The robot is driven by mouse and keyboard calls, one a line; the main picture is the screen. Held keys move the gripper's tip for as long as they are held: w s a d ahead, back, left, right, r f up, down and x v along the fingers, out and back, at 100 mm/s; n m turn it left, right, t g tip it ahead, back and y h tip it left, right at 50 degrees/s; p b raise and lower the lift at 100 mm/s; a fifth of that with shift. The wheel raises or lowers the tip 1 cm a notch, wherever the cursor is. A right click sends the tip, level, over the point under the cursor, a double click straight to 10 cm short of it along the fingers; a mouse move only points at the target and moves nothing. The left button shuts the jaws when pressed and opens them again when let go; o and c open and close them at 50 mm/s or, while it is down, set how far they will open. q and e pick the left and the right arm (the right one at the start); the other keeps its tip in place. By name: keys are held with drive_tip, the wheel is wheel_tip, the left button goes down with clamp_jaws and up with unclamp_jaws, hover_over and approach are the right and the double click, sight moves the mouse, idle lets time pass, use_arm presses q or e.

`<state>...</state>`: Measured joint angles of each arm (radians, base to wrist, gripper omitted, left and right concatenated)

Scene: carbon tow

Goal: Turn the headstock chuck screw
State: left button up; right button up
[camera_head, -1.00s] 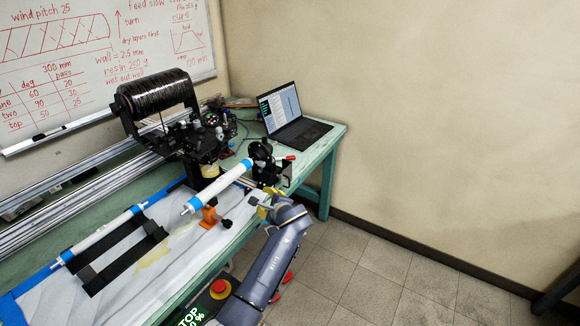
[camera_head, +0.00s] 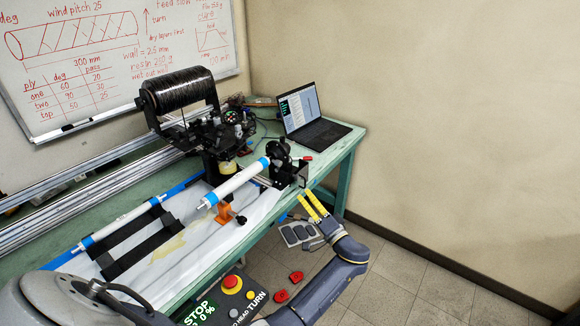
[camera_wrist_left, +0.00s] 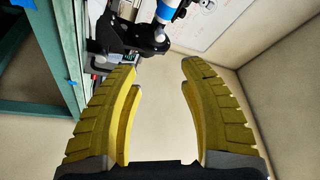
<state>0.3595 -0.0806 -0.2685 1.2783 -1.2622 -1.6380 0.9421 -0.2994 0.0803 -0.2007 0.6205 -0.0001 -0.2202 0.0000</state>
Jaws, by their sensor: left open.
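The black headstock (camera_head: 284,166) stands near the right end of the table and holds the far end of a white tube (camera_head: 238,180) with blue ends. I cannot make out the chuck screw itself. The headstock (camera_wrist_left: 135,38) and the tube's blue end (camera_wrist_left: 168,9) also show at the top of the left wrist view, beyond the fingertips. My left gripper (camera_head: 311,206), with yellow fingers, is open and empty, to the right of and below the headstock in the head view, apart from it. It also shows in the left wrist view (camera_wrist_left: 160,72). My right gripper is out of view.
A laptop (camera_head: 317,134) sits behind the headstock. A black tow spool (camera_head: 178,90) is mounted to its left. An orange support (camera_head: 224,213) stands near the tube's near end. A control panel with a red stop button (camera_head: 231,283) is in front of the table.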

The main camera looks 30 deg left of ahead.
use_arm(q)
approach(280, 166)
drive_tip(key=shift+n, duration=0.3)
drive_tip(key=x, duration=1)
drive_tip(key=shift+a, duration=0.1)
drive_tip(key=shift+w, duration=0.1)
clamp_jaws()
